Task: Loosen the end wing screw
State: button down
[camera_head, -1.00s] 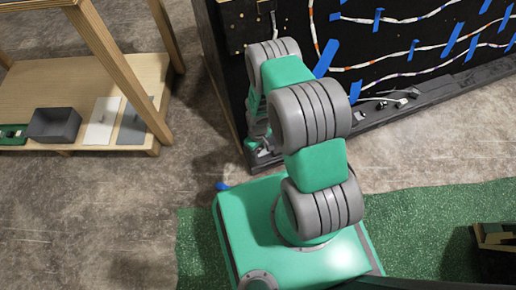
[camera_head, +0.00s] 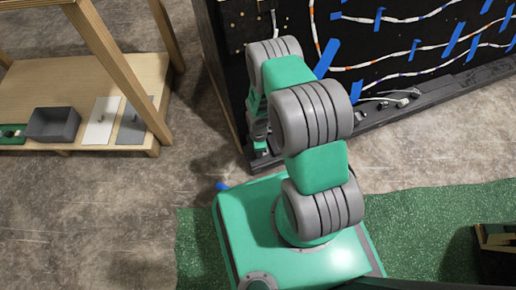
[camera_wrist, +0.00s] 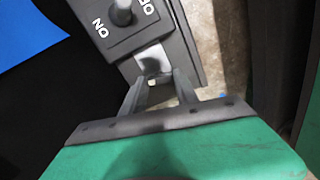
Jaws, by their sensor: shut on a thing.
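In the wrist view, my gripper (camera_wrist: 156,82) has its two grey fingers closed around a small grey piece (camera_wrist: 153,68), which appears to be the end wing screw. Most of it is hidden between the fingertips. It sits at a bright metal plate (camera_wrist: 152,54) at the end of a dark grey switch box (camera_wrist: 180,45). The box carries a switch lever (camera_wrist: 122,12) and white ON/OFF lettering, seen upside down. In the head view, my arm hides the screw, and my gripper is low at the near left corner of the black console (camera_head: 370,75).
Blue tape (camera_head: 327,58) and LED strips cover the console panel. A dark ledge (camera_head: 400,118) with small loose parts runs along its foot. A wooden shelf (camera_head: 85,75) at left holds a dark grey bin (camera_head: 53,124). Bare concrete floor lies between shelf and console.

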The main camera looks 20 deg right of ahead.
jog(key=shift+d+n, duration=0.1)
jog(key=shift+n, duration=1.1)
jog(key=c, duration=0.9)
grip_release()
jog(key=shift+r, duration=0.1)
notch_tip(320, 180, up, 8)
jog(key=p, duration=0.3)
jog(key=shift+f+p, duration=0.25)
jog(key=shift+p, duration=0.05)
